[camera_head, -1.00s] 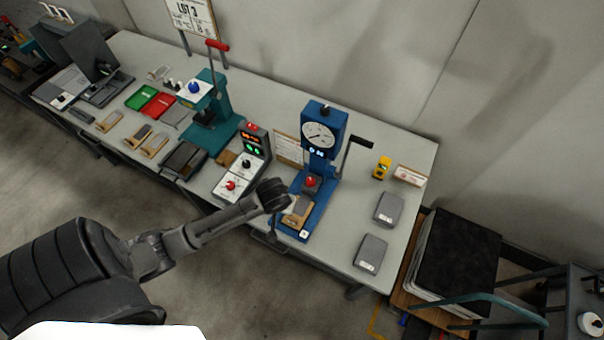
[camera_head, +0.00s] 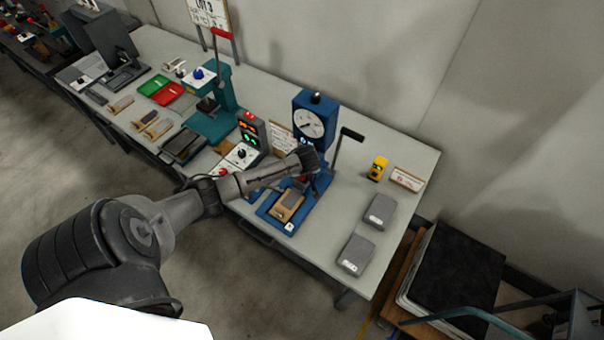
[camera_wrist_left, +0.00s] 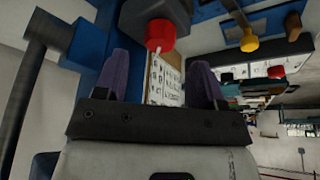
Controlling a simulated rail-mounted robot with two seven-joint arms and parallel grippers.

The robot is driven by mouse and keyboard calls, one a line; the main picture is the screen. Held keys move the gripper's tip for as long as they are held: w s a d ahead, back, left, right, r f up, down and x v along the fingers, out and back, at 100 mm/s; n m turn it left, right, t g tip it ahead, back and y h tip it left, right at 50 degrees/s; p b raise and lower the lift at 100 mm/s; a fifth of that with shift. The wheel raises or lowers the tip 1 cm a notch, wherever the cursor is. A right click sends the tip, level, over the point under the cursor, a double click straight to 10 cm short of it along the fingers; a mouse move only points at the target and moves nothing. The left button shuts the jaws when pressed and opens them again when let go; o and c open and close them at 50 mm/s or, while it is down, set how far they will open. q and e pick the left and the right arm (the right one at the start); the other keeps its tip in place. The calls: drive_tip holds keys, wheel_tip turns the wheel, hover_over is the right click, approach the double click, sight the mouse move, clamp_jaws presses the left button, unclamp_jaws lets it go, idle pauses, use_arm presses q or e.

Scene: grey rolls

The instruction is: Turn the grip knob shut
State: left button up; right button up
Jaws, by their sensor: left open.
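The blue tester (camera_head: 313,120) with a round dial stands on the grey bench. A red knob (camera_head: 303,178) shows low on its front, partly covered by my left gripper (camera_head: 312,163). In the left wrist view a red knob (camera_wrist_left: 160,35) sits on a dark block, a little beyond the fingertips. My left gripper (camera_wrist_left: 161,62) is open and empty there, its two purple-grey fingers spread on either side of the line to the knob. They look apart from it. Which way the knob is turned cannot be told. My right gripper is in no view.
A tan and grey sample block (camera_head: 288,202) lies on the tester's base. A black lever (camera_head: 345,142) rises at the tester's right. A control box (camera_head: 248,138) stands left. Two grey boxes (camera_head: 380,211) (camera_head: 356,254) and a yellow device (camera_head: 377,168) lie right.

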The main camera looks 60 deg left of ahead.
use_arm(q)
drive_tip(key=x, duration=0.3)
drive_tip(key=shift+f, duration=0.1)
drive_tip(key=shift+w+a+f+b, duration=0.15)
drive_tip(key=shift+f+b, duration=0.15)
drive_tip(key=shift+f, duration=0.15)
drive_tip(key=shift+c, duration=0.4)
drive_tip(key=c, duration=0.8)
drive_tip(key=shift+c, duration=0.2)
